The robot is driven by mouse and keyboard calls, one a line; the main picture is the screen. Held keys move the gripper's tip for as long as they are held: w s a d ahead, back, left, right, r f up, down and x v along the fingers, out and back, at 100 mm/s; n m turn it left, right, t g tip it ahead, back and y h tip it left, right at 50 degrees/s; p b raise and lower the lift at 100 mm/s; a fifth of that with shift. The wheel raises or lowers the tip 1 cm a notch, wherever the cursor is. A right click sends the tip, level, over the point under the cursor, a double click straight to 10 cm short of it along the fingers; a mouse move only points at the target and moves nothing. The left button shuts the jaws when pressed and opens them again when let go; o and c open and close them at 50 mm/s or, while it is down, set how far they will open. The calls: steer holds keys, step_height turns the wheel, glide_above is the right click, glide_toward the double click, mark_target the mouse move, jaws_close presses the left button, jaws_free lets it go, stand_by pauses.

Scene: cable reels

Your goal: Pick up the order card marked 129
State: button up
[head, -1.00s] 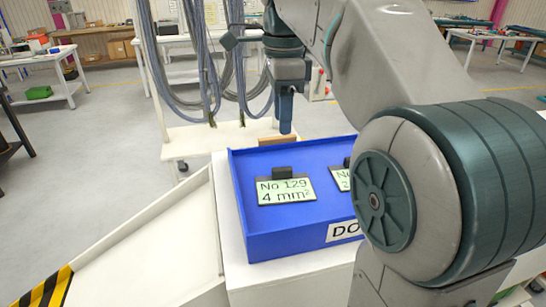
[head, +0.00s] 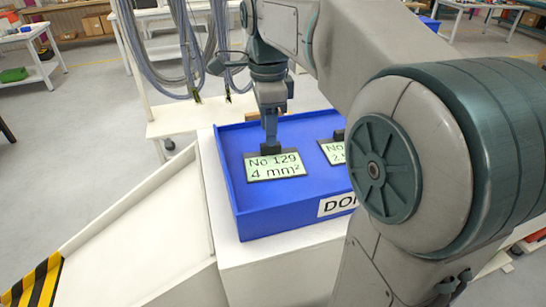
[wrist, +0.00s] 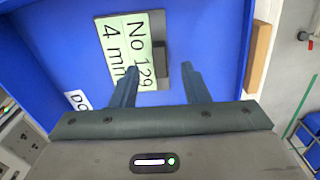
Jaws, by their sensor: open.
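The order card marked 129 (head: 276,166) lies in the blue tray (head: 290,219), its pale green face reading "No 129 4 mm²". It has a dark grip block at its top edge. My gripper (head: 270,142) is over that top edge, pointing down. In the wrist view the card (wrist: 127,45) lies beyond the fingers of my gripper (wrist: 161,75), which are open. The dark block (wrist: 160,50) shows in the gap between the fingertips. I cannot tell how far above it they are. A second card (head: 333,151) lies to the right, partly hidden by my arm.
The tray stands on a white stand (head: 290,262) and has low walls. A white chute (head: 135,215) with a striped edge is at left. Grey cables (head: 185,50) hang behind the tray. A wooden block (wrist: 260,55) sits beside the tray.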

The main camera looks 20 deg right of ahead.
mark_target(274, 159)
step_height(274, 159, down, 4)
steer(key=shift+d+f+p, duration=0.1)
steer(key=shift+d+p, duration=0.05)
steer(key=shift+p, duration=0.15)
jaws_close()
